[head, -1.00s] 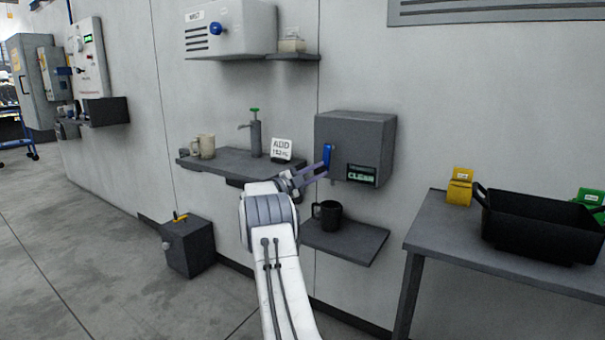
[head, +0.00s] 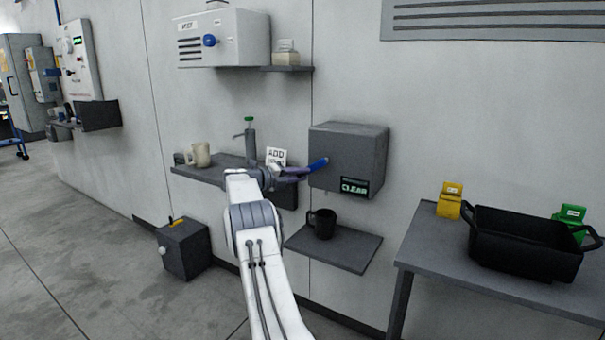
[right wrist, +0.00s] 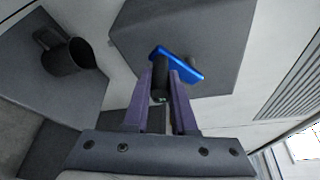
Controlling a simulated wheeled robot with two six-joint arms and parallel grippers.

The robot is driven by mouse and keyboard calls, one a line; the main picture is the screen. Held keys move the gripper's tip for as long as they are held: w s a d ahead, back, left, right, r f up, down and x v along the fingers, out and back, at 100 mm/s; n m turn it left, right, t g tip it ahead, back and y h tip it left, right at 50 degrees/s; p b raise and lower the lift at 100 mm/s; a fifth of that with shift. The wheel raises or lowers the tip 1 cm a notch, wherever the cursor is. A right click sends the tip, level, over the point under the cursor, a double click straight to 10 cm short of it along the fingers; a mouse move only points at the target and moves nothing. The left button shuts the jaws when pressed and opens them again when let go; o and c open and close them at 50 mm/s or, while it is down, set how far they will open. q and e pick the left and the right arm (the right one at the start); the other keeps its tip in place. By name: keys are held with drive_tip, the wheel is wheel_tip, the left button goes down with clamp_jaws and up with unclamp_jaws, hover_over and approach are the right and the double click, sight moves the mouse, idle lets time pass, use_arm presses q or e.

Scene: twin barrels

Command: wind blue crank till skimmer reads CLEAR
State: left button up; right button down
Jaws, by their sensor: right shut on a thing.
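The skimmer is a grey box (head: 348,150) on the wall, with a small green-lit display (head: 354,187) reading CLEAR. Its blue crank (head: 318,164) sticks out from the box's left front edge. My right gripper (head: 303,170) is at the crank. In the right wrist view, the blue crank arm (right wrist: 178,63) lies tilted beyond the fingertips, and my right gripper (right wrist: 161,97) is shut on its dark handle (right wrist: 160,95). My left gripper is not in view.
A black mug (head: 322,223) stands on a low shelf (head: 340,252) under the box. A shelf with a beige mug (head: 199,155), a pump (head: 250,138) and an ADD card (head: 276,156) is at left. A black crate (head: 525,245) sits on the right table.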

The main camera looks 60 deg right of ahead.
drive_tip(key=shift+w+r+m, duration=0.15)
drive_tip(key=shift+r+m, duration=0.1)
drive_tip(key=shift+m, duration=0.15)
idle(0.3)
drive_tip(key=c, duration=0.7)
unclamp_jaws()
drive_tip(key=shift+c, duration=0.2)
drive_tip(key=v, duration=1)
drive_tip(key=shift+a+r+p, duration=0.2)
drive_tip(key=shift+a+p, duration=0.05)
drive_tip(key=shift+p, duration=0.05)
